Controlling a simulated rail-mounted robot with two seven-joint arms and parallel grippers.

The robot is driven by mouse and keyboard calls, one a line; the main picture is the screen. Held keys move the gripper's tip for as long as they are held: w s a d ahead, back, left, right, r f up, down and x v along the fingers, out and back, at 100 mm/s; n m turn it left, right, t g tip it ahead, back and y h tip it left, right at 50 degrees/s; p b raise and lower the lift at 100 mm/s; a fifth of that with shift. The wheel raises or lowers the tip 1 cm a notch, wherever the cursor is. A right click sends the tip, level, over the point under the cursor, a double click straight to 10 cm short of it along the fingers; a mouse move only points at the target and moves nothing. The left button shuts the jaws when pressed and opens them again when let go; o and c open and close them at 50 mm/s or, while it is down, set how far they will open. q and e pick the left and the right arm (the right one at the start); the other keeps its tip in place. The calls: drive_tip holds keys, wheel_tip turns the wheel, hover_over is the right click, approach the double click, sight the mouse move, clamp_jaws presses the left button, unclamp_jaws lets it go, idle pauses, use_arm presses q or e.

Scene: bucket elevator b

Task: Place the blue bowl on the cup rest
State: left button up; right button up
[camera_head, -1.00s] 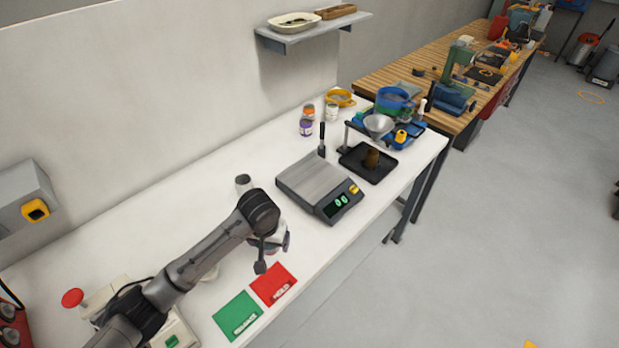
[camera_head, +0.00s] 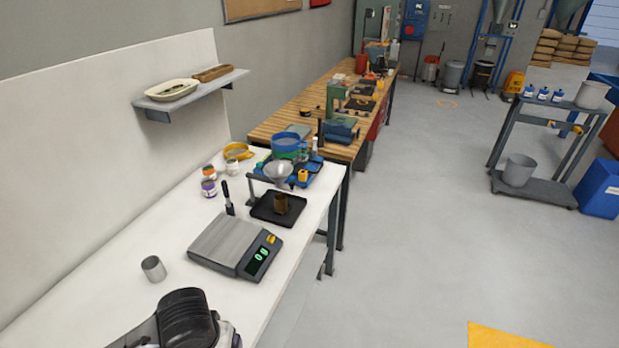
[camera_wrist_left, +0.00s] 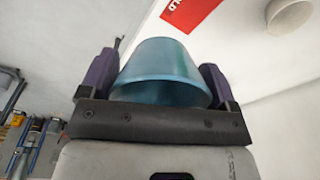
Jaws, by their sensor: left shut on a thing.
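The blue bowl (camera_wrist_left: 158,72) is between the two dark fingers of my left gripper (camera_wrist_left: 160,75) in the left wrist view. The gripper is shut on it, a finger against each side. In the head view my left arm comes in at the bottom edge, and the bowl cannot be made out there. No part is clearly recognisable as the cup rest. My right gripper is not in view.
A scale (camera_head: 228,246) lies on the white bench, with a grey metal cup (camera_head: 153,268) to its left. Small jars (camera_head: 209,187) and a blue-rimmed sieve (camera_head: 289,143) stand farther back. A shelf (camera_head: 190,92) juts from the wall. The wrist view shows a red card (camera_wrist_left: 190,12).

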use_arm(q)
drive_tip(key=w+a+r, duration=0.2)
drive_tip(key=w+r, duration=0.2)
drive_tip(key=r, duration=0.5)
drive_tip(key=s+r+p, duration=0.4)
drive_tip(key=r+p, duration=0.6)
drive_tip(key=p, duration=0.2)
drive_tip(key=s+r+p, duration=0.4)
drive_tip(key=r+p, duration=0.7)
drive_tip(key=p, duration=0.1)
drive_tip(key=shift+s+r, duration=0.2)
drive_tip(key=shift+s, duration=0.15)
drive_tip(key=shift+d, duration=0.1)
